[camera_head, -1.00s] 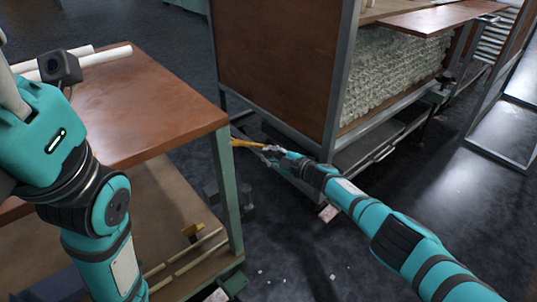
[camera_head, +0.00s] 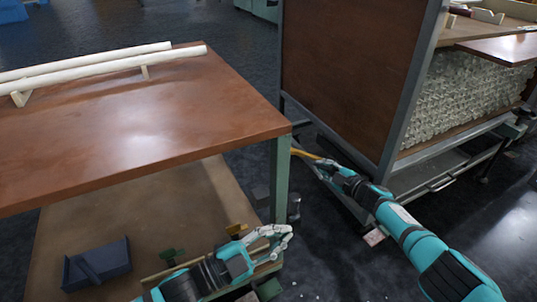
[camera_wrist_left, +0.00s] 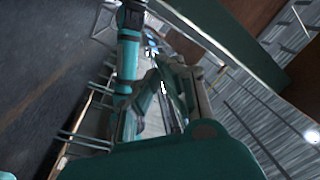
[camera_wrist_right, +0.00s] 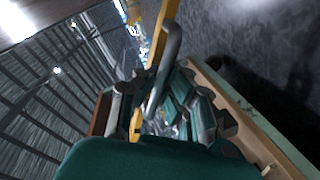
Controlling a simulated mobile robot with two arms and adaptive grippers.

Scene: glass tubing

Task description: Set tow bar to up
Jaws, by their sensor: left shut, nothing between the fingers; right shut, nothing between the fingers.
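The tow bar, a yellow bar (camera_head: 306,154), shows low at the near corner of the brown-panelled cart (camera_head: 350,75). Its angle is hard to judge in the head view. My right gripper (camera_head: 322,168) is at the bar, shut with nothing held; whether it touches the bar is unclear. In the right wrist view the yellow bar (camera_wrist_right: 158,42) runs up the picture beside a grey curved piece. My left gripper (camera_head: 284,236) is shut and empty, by the front edge of the table's lower shelf, away from the bar.
A brown-topped table (camera_head: 140,120) with a green leg (camera_head: 281,180) stands at the left. White tubes (camera_head: 110,67) lie on it. A dark blue box (camera_head: 97,264) sits on its lower shelf. Dark floor (camera_head: 340,255) is open in front of the cart.

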